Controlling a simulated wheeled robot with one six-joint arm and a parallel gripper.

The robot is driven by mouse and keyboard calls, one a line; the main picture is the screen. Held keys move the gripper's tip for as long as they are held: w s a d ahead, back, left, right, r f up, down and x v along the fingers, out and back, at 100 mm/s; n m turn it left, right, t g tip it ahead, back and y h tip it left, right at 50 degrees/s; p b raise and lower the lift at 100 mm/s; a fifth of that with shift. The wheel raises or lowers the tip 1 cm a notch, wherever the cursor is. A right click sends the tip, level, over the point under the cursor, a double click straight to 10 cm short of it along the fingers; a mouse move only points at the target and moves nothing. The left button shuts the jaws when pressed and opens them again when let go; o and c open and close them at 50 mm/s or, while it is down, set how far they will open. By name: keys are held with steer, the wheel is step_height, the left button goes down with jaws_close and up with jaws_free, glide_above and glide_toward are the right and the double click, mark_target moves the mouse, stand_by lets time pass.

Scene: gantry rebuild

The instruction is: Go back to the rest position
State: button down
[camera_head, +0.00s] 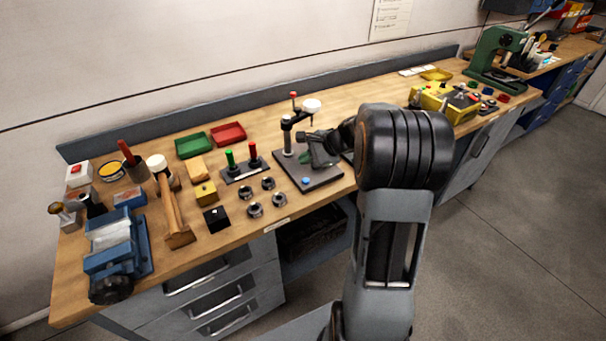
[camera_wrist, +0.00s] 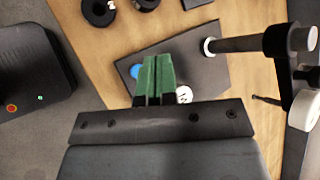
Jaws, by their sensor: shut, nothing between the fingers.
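My gripper (camera_head: 306,158) is over the dark base plate of a small post stand on the workbench. In the wrist view its green fingers (camera_wrist: 154,76) are together with nothing between them. The dark plate (camera_wrist: 205,70) lies beneath them, with a blue button (camera_wrist: 135,71) just left of the fingertips. A white round piece (camera_wrist: 184,95) shows at the right of the fingers, partly hidden. The stand's post (camera_head: 288,140) rises behind my gripper in the head view, with a white round knob (camera_head: 312,105) on its arm. Contact with the plate cannot be told.
Left of the stand are several dark nuts (camera_head: 255,210), a peg block (camera_head: 245,172), green (camera_head: 194,145) and red (camera_head: 228,133) trays, a hammer (camera_head: 172,210) and a blue vise (camera_head: 112,245). A yellow case (camera_head: 440,102) and green press (camera_head: 495,60) stand to the right.

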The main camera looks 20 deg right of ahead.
steer(key=s+a+f+n+g+h, duration=0.2)
steer(key=s+f+n+g, duration=0.15)
steer(key=s+n, duration=0.45)
steer(key=s+a+r+n+h, duration=0.2)
steer(key=s+a+r+n, duration=0.2)
steer(key=s, duration=0.2)
steer(key=s+a+r+n+t+h, duration=0.1)
steer(key=s+a+r+n+h, duration=0.1)
steer(key=s+a+r+n, duration=0.2)
steer(key=shift+s+a+r+n+h, duration=0.2)
steer(key=shift+s+n+h, duration=0.35)
steer(key=shift+s, duration=1.2)
